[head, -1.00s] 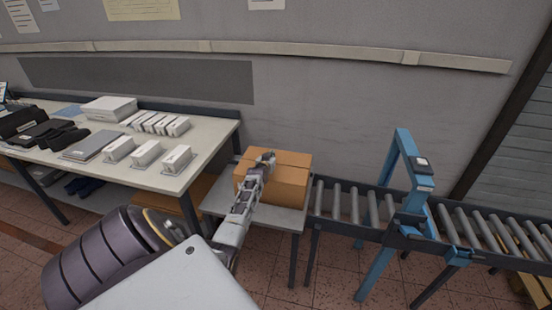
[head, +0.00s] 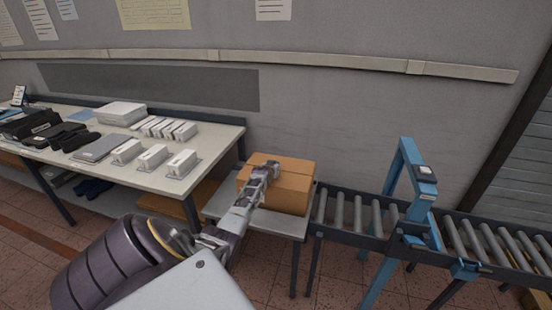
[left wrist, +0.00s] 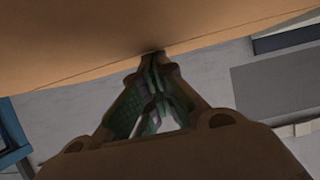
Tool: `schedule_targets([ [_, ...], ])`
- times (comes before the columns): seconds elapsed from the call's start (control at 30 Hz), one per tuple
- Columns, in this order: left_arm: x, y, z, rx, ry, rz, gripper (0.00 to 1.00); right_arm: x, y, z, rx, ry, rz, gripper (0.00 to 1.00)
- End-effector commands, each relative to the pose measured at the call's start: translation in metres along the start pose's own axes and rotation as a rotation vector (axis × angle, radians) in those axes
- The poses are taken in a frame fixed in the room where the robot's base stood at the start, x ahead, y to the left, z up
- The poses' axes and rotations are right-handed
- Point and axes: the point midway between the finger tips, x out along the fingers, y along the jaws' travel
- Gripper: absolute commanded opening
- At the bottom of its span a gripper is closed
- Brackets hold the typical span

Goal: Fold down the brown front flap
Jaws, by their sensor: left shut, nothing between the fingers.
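The brown cardboard box (head: 292,193) stands on a small grey table, its top looking closed with a seam across it. In the left wrist view its brown surface (left wrist: 130,40) fills the upper part. My left gripper (head: 271,165) is at the top of the box, over its left part, with its fingers shut and empty. In the left wrist view the fingertips (left wrist: 153,57) meet at the brown surface and seem to touch it. The arm hides part of the box's front left, so I cannot tell the front flap apart. My right gripper is not in view.
The small grey table (head: 270,223) adjoins a roller conveyor (head: 350,215) on the right, with a blue frame (head: 418,180) over it. A long work table (head: 215,155) with white boxes and dark items stands at left. A wall is behind.

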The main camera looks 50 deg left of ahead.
Motion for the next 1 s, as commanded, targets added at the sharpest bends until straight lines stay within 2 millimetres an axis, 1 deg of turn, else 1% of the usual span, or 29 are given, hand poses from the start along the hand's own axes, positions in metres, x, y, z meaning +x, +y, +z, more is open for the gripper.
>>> schedule_targets([
  [0.2,0.000,0.000,0.000,0.000,0.001,0.000,0.00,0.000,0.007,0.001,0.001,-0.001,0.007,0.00],
  [0.37,0.000,0.000,-0.001,0.000,0.001,0.000,0.00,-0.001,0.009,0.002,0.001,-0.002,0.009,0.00],
  [0.73,-0.004,0.000,-0.010,0.001,0.001,0.000,0.00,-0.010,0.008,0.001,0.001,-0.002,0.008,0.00],
  [1.0,-0.007,0.000,-0.015,0.001,0.001,0.000,0.00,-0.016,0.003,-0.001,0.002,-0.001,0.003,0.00],
])
